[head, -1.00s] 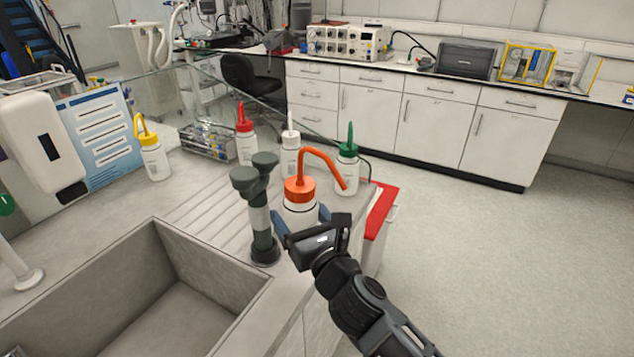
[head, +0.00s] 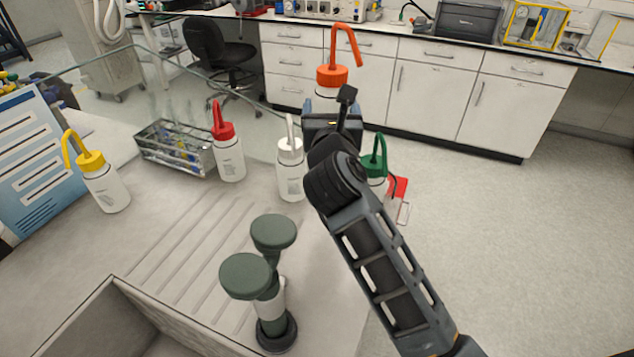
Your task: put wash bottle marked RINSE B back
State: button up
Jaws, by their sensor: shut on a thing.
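An orange-capped wash bottle (head: 331,77) with a bent orange spout is held up in my gripper (head: 325,108), which is shut on it. Most of its white body is hidden behind the gripper and arm, and I cannot read its label. On the bench stand a yellow-capped wash bottle (head: 105,188), a red-capped one (head: 229,158), a white-capped one (head: 291,176) and a green-capped one (head: 375,165). The green-capped one is partly hidden by my arm. Their labels are too small to read.
A dark green twin-headed tap fixture (head: 270,300) stands at the front of the ribbed drainboard (head: 190,240), by the sink (head: 130,320). A wire rack (head: 176,146) sits left of the red-capped bottle. A red-topped item (head: 398,188) is beyond the right bench edge.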

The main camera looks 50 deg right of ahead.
jog(key=shift+w+d+f+b, duration=0.1)
jog(key=shift+f+b, duration=0.75)
jog(key=shift+f, duration=3.6)
jog(key=shift+w+f+b, duration=0.1)
jog(key=shift+f+b, duration=0.75)
jog(key=shift+f, duration=3.6)
jog(key=shift+f, duration=0.15)
jog(key=o, duration=0.3)
jog(key=shift+o, duration=0.9)
